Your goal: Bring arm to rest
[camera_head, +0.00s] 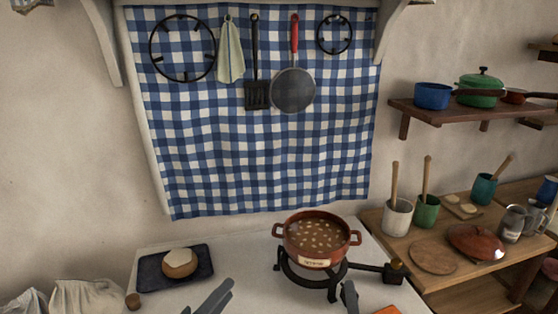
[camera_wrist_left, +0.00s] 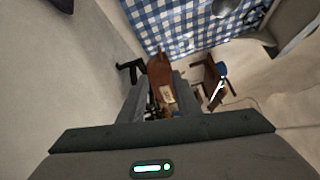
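My left gripper (camera_head: 208,297) shows at the bottom edge of the head view, over the white worktop (camera_head: 245,262) and in front of the dark tray. In the left wrist view its two fingers stand apart, with the red-brown pot showing beyond the gap; nothing is held between them. My right gripper (camera_head: 349,296) shows only as a dark tip at the bottom edge, in front of the burner; whether it is open or shut is hidden. The red-brown pot (camera_head: 283,249) of soup stands upright on the black burner (camera_head: 297,280), and also shows in the left wrist view (camera_wrist_left: 159,70).
A dark tray (camera_head: 152,276) with a bread roll (camera_head: 179,262) lies left. An orange item (camera_head: 389,311) shows at the bottom edge. The wooden side table (camera_head: 398,247) at right holds cups, a red lid (camera_head: 475,242) and mugs. Bare worktop lies between tray and burner.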

